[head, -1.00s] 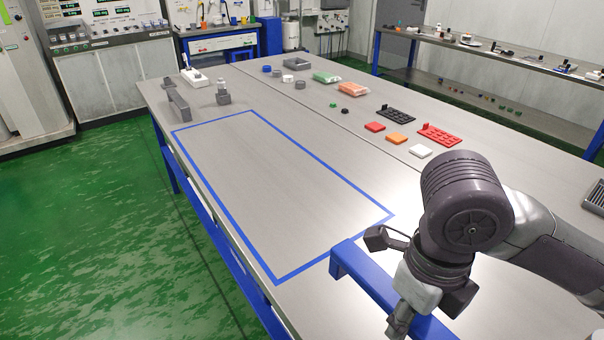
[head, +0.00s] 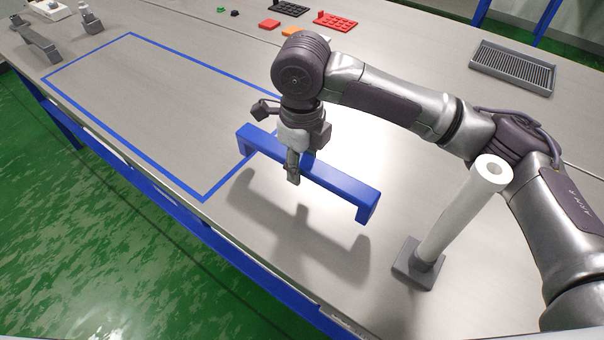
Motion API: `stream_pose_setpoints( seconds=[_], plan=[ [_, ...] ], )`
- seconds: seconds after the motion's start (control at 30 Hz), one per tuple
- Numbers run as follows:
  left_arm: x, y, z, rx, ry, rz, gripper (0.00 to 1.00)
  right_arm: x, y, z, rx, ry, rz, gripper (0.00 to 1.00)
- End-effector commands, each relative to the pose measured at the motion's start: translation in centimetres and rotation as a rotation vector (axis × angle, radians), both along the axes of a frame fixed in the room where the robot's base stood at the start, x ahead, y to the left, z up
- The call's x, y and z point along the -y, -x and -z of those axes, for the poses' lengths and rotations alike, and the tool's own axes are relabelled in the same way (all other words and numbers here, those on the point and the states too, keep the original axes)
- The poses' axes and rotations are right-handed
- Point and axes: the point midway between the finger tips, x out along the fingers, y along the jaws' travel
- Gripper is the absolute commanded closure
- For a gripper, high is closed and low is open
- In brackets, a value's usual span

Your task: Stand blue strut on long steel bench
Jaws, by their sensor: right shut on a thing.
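The blue strut (head: 342,184) is a long bar with a short leg at each end. My right gripper (head: 293,172) is shut on it near the middle, from above. The strut is level with its legs down. Its shadow lies apart from it on the long steel bench (head: 160,110), so it is held above the top. It hangs near the right end of a blue outlined rectangle (head: 120,125). My left gripper is not in view.
A white roll on a grey stand (head: 460,215) stands to the right of the strut, near my right arm. A grey slotted tray (head: 512,68) lies at the back right. Red and orange pieces lie behind my arm. The outlined area is clear.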

Motion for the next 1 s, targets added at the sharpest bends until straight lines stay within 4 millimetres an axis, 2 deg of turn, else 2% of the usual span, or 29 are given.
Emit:
stream_pose_setpoints(
  seconds=[0.23, 0.57, 0.6, 0.73, 1.0],
  plan=[
    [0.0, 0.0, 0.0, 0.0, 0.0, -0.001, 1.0, 0.1, 0.1, 3.3, -0.001, 0.0, 0.0, 1.0],
    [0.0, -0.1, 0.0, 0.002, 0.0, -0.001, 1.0, 0.1, 0.1, 3.6, 0.0, 0.0, 0.0, 1.0],
    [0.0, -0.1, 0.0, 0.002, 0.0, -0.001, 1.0, 0.1, 0.1, 3.7, -0.001, 0.001, 0.001, 0.57],
    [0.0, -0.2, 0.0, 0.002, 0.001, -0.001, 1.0, 0.1, 0.1, 3.7, -0.001, 0.001, 0.001, 0.35],
    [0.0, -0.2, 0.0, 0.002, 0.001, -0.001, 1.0, 0.1, 0.1, 3.7, -0.001, 0.001, 0.001, 0.35]
  ],
)
